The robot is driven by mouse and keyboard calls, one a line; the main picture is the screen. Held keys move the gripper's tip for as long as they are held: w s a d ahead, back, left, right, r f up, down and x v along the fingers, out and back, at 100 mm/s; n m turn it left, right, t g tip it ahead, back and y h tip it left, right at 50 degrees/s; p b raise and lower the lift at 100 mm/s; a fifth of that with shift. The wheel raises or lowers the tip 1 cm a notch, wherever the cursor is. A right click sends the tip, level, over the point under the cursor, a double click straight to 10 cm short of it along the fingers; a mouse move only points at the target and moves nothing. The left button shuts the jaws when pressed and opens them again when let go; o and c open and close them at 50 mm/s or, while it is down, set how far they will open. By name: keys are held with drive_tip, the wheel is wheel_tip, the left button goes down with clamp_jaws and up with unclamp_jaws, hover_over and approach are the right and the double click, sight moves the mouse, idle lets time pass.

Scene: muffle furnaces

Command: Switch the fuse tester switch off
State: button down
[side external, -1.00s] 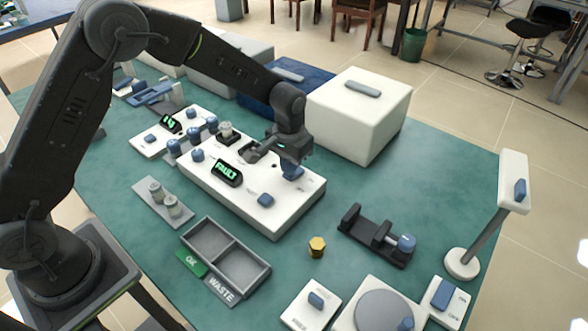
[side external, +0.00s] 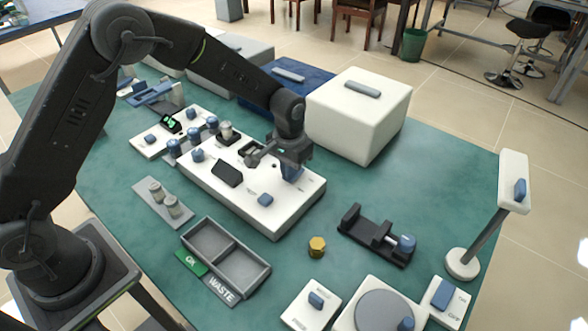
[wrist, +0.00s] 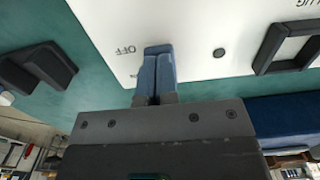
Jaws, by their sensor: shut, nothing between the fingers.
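The fuse tester (side external: 235,195) is a long white box in the middle of the green mat. Its display (side external: 228,172) is dark. The tester's white top (wrist: 190,25) also fills the upper part of the wrist view, where an OFF label (wrist: 125,50) is printed beside my fingers. My gripper (side external: 291,176) is shut, with nothing between its blue fingers, low over the tester's far right end. The fingers also show in the wrist view (wrist: 158,60). I cannot clearly tell the switch from the blue fingertips; it appears hidden by them.
A large white box (side external: 360,115) stands close behind my gripper on the right. A dark clamp-like fixture (side external: 375,238), a brass hex piece (side external: 317,246) and a two-compartment tray (side external: 226,252) lie in front.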

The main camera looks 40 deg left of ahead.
drive_tip(key=shift+r, duration=3.45)
drive_tip(key=s+a+r+t, duration=0.1)
drive_tip(key=s+a+r, duration=0.1)
drive_tip(key=s+r, duration=0.45)
drive_tip(key=s+a+r+t, duration=0.2)
drive_tip(key=s+a+r, duration=0.1)
drive_tip(key=s+r, duration=0.4)
drive_tip(key=s+a+r+t, duration=0.2)
drive_tip(key=s+r, duration=0.1)
drive_tip(key=s, duration=1)
drive_tip(key=shift+s+t, duration=0.2)
drive_tip(key=shift+t, duration=0.1)
drive_tip(key=shift+w, duration=0.1)
